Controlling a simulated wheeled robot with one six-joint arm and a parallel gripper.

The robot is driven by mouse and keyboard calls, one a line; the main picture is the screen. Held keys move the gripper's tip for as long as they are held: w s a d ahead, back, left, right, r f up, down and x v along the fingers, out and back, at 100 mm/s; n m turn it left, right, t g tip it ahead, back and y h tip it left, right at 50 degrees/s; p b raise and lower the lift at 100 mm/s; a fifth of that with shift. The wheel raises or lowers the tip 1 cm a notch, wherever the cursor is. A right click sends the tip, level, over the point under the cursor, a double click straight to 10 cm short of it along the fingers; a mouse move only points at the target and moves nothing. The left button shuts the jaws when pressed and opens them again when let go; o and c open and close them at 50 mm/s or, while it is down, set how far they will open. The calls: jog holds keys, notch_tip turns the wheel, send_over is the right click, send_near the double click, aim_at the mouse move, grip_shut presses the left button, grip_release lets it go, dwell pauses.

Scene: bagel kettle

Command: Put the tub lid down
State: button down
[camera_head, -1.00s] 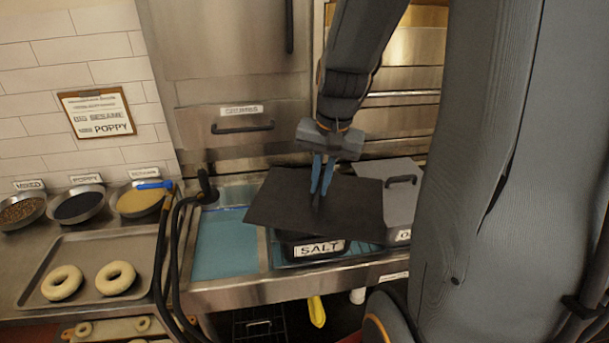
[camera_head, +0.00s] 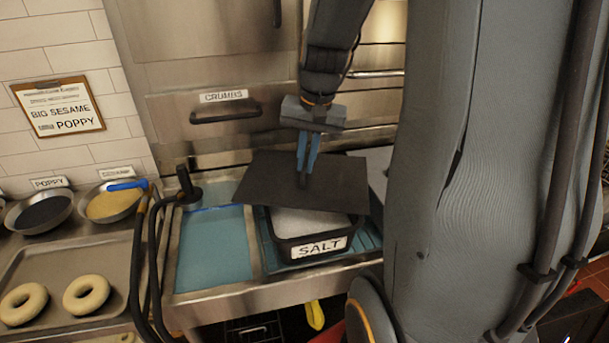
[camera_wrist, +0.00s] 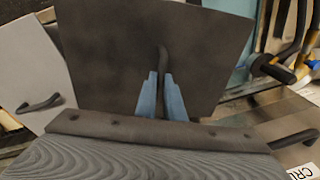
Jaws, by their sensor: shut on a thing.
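My gripper (camera_head: 306,166) is shut on the handle of a flat dark tub lid (camera_head: 262,178). In the wrist view my blue fingers (camera_wrist: 163,98) close on the lid's (camera_wrist: 110,45) upright handle. The lid is held above and behind the black tub labelled SALT (camera_head: 283,246), covering part of its back edge in the head view. The tub is open at the front and white salt (camera_head: 308,222) shows inside. I cannot tell how high the lid is above the tub.
A blue-bottomed basin (camera_head: 212,250) lies left of the tub, with black hoses (camera_head: 146,250) at its left edge. A grey lid with a handle (camera_wrist: 38,90) is beside the held lid. Farther left are a bagel tray (camera_head: 110,255) and a poppy bowl (camera_head: 42,212).

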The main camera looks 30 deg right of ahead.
aim_at(312, 180)
jog(key=shift+w+f+b, duration=0.2)
jog(key=shift+f+b, duration=1.65)
jog(key=shift+b, duration=0.05)
jog(key=shift+f, duration=0.15)
jog(key=c, duration=1.9)
grip_release()
jog(key=shift+o, duration=0.2)
notch_tip(312, 180, up, 12)
jog(key=s+b, duration=0.2)
jog(key=shift+d, duration=0.3)
